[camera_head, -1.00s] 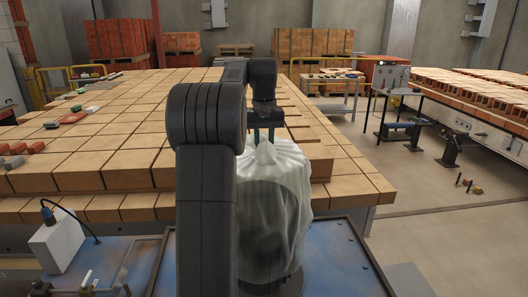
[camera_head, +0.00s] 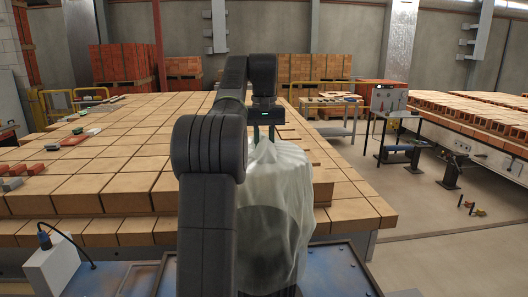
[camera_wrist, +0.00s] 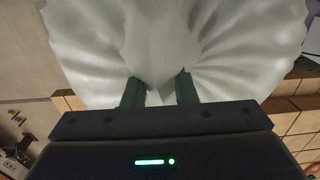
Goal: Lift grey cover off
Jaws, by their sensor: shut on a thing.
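The grey cover (camera_head: 276,185) is a pale, thin, draped cloth, and it hangs over a dark rounded thing that shows faintly through it. In the wrist view the cover (camera_wrist: 165,40) spreads out in folds from my gripper. My gripper (camera_head: 262,132) is above the top of the cover, pointing down. In the wrist view the two green fingers of my gripper (camera_wrist: 160,92) are closed on a pinch of the cloth. What lies under the cover is mostly hidden.
A large bed of tan bricks (camera_head: 110,165) lies behind and to the left. A white box (camera_head: 52,268) with a blue plug stands at front left. A small work table (camera_head: 330,103) and a second brick row (camera_head: 470,115) are at the right. The floor (camera_head: 420,215) at right is mostly open.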

